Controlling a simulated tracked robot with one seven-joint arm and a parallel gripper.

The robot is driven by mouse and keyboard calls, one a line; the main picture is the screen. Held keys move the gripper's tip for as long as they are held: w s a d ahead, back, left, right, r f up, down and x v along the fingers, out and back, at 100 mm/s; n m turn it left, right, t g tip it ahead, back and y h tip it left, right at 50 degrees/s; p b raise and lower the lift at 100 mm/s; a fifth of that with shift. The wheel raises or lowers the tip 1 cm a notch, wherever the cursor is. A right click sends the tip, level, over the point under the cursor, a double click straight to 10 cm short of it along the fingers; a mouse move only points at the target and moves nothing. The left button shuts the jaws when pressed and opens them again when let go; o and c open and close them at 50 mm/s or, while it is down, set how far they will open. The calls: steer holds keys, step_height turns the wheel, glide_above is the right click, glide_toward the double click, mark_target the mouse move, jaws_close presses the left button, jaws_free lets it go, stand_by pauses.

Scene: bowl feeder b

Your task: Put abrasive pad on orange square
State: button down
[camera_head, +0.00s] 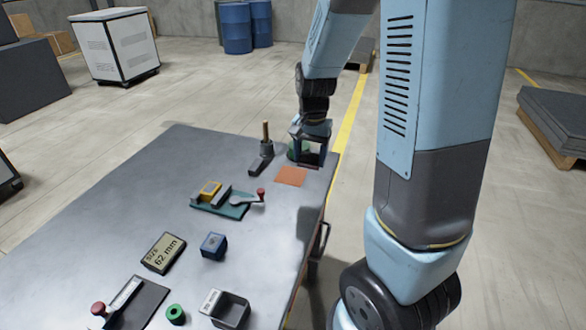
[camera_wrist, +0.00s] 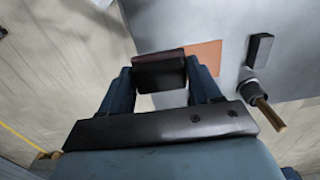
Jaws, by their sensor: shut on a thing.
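The orange square (camera_head: 291,175) lies flat on the grey table near its far right corner. My gripper (camera_head: 308,153) is just behind it, low over the table. In the wrist view my gripper (camera_wrist: 159,75) is shut on a dark block, which I take as the abrasive pad (camera_wrist: 158,70). The orange square (camera_wrist: 207,56) shows just right of the pad in the wrist view, partly hidden by a finger. In the head view the fingers mostly hide the pad, and I cannot tell whether it touches the table.
A wooden-handled tool (camera_head: 263,153) stands left of my gripper. A green fixture (camera_head: 233,209) with a red-knobbed lever lies nearer. A size display (camera_head: 163,253), a blue block (camera_head: 213,245), a green ring (camera_head: 176,314) and an open grey box (camera_head: 231,310) are farther forward.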

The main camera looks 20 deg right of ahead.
steer(key=w+a+f, duration=0.1)
steer(key=w+f, duration=0.2)
steer(key=w, duration=0.3)
glide_above(291, 176)
steer(key=f, duration=0.4)
steer(key=shift+s+d+f, duration=0.1)
steer(key=shift+s+f, duration=0.15)
steer(key=shift+f, duration=0.05)
steer(key=shift+w+f, duration=0.2)
steer(key=shift+f, duration=0.1)
step_height(291, 176, down, 3)
steer(key=shift+w+f, duration=0.1)
steer(key=shift+c, duration=1.1)
jaws_free()
steer(key=shift+f, duration=0.1)
